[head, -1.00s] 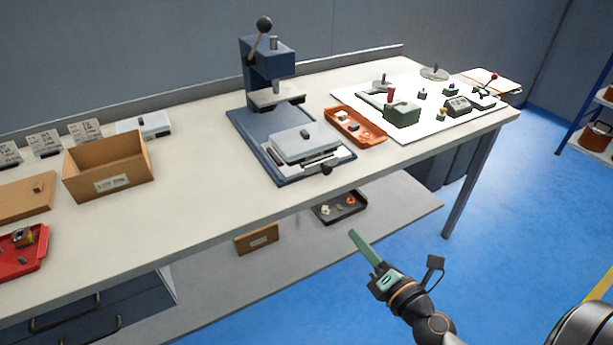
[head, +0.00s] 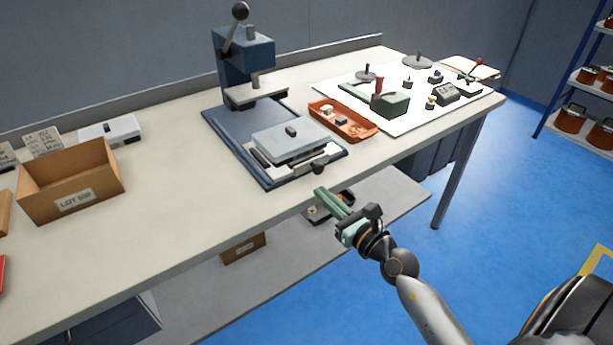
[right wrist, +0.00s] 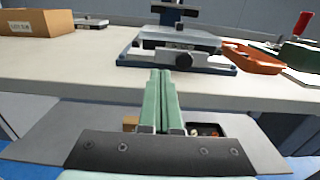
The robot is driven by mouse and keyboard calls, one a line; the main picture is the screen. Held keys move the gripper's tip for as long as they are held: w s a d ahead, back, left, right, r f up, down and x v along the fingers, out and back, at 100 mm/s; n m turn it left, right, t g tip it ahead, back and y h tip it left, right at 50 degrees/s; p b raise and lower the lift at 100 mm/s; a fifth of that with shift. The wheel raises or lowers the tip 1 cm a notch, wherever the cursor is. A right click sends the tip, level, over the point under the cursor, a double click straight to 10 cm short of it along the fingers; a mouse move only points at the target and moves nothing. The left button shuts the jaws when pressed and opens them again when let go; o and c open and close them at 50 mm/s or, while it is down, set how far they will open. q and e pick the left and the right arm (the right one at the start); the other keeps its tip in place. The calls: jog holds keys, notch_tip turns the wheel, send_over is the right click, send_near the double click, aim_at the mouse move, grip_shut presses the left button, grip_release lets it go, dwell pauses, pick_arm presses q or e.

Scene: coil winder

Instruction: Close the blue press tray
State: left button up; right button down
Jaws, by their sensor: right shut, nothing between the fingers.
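The blue press (head: 246,55) stands on the workbench with its lever up. Its tray (head: 290,143), a grey block with a small dark knob on top, sits at the front of the blue base plate (head: 222,130), out in front of the press head. A dark round knob (head: 317,169) is on the tray's front edge. The tray also shows in the right wrist view (right wrist: 178,38), straight ahead. My right gripper (head: 320,192) has green fingers, shut and empty, just off the bench's front edge and short of the tray. My left gripper is not in view.
An orange tray (head: 365,133) with small parts lies right of the press. A white mat (head: 410,125) with several fixtures is farther right. A cardboard box (head: 70,185) stands at left. A lower shelf (head: 330,245) holds a dark tray.

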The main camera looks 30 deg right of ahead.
aim_at(299, 171)
jog(key=shift+w+a, duration=0.15)
jog(key=shift+w, duration=1.65)
jog(key=shift+w+a, duration=0.1)
jog(key=shift+w, duration=1.65)
jog(key=shift+w+a, duration=0.2)
jog(key=shift+w, duration=2.1)
jog(key=shift+s, duration=0.1)
